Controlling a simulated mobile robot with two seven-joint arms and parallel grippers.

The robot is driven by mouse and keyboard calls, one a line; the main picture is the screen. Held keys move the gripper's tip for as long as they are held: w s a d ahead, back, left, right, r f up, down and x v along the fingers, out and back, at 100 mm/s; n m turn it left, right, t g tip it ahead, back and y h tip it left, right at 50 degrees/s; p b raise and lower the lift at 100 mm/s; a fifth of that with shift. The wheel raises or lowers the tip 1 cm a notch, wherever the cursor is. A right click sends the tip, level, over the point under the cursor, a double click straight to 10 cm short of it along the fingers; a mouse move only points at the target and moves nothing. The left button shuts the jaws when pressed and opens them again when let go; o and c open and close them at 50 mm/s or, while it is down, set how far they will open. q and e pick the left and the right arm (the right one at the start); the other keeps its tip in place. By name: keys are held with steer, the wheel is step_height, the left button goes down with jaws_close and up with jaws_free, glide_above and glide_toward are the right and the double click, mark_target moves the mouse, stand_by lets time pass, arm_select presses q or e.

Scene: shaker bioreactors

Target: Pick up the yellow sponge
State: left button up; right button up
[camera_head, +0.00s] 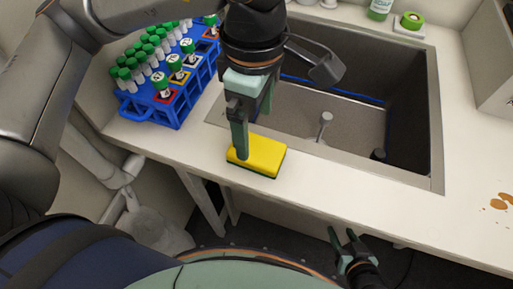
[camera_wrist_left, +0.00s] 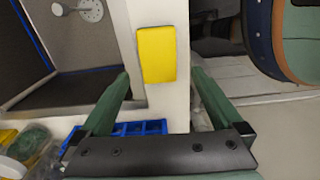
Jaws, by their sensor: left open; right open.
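The yellow sponge (camera_head: 264,155) with a dark green underside lies flat on the white counter, in front of the sink's left part. My left gripper (camera_head: 242,140) points down right over the sponge's left end in the head view. In the left wrist view the sponge (camera_wrist_left: 157,54) lies ahead of and between the two green fingers of the open left gripper (camera_wrist_left: 160,82); nothing is held. Whether a finger touches the sponge cannot be told. My right gripper (camera_head: 346,245) is open and empty, low in front of the counter's edge.
A blue rack (camera_head: 177,112) with several green-capped tubes stands left of the sponge. The sink (camera_head: 412,125) with a tap is behind it. Brown spots (camera_head: 502,201) mark the counter at right. The counter (camera_head: 330,195) right of the sponge is clear.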

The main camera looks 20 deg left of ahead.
mark_target(257, 149)
arm_select(q)
step_height(257, 149, down, 7)
steer(key=shift+w+d+f, duration=0.1)
steer(key=shift+w+f, duration=0.05)
stand_by(0.4)
steer(key=shift+c, duration=0.4)
steer(key=c, duration=1.1)
steer(key=shift+c, duration=0.2)
